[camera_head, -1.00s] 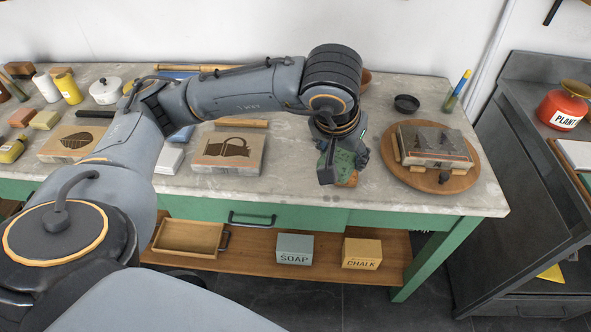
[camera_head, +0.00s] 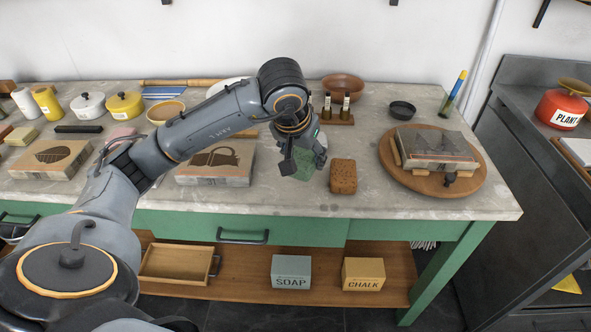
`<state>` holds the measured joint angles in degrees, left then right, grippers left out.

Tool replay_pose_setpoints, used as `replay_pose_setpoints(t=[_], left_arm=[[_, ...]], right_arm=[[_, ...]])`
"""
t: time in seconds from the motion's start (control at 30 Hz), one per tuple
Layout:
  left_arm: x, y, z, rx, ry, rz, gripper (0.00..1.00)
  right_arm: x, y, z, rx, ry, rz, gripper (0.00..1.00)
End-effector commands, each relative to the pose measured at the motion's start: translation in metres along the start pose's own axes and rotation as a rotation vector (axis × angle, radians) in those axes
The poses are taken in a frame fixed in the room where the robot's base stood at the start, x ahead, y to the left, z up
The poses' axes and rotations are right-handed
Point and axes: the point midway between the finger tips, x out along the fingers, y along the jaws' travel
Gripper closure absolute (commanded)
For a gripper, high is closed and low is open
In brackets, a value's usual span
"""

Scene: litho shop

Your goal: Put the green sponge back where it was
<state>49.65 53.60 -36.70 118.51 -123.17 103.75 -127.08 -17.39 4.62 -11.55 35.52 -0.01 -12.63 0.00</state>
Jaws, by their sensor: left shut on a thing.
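My left gripper (camera_head: 303,168) is shut on the green sponge (camera_head: 304,166) over the worktop, between the stone with the jug picture and a brown, pitted block. The fingers hide part of the sponge. I cannot tell whether the sponge touches the worktop. The brown block (camera_head: 343,177) lies just right of the gripper, apart from it. My right gripper is not in view.
Left of the gripper lies a stone with a jug picture (camera_head: 213,176). At right a stone (camera_head: 436,145) sits on a round wooden board (camera_head: 400,180). Behind stand two small bottles in a wooden holder (camera_head: 338,121) and a brown bowl (camera_head: 343,87). Bare worktop (camera_head: 290,200) lies in front.

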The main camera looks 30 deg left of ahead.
Motion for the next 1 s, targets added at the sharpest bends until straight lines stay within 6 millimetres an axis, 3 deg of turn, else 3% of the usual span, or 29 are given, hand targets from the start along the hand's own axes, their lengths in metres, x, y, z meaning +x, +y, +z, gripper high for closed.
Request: replay_pose_setpoints(t=[0.1,0.4,0.6,1.0], left_arm=[[0.023,-0.014,0.001,-0.002,-0.005,-0.001,0.68],[0.049,-0.029,-0.001,-0.002,-0.003,-0.002,0.68],[0.071,-0.028,0.008,0.0,-0.002,0.002,0.68],[0.078,-0.028,0.011,0.001,0.001,0.0,0.68]], right_arm=[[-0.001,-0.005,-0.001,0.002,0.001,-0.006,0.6],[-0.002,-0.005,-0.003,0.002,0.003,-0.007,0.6],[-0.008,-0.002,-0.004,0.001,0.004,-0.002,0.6],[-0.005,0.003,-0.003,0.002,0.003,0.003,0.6]])
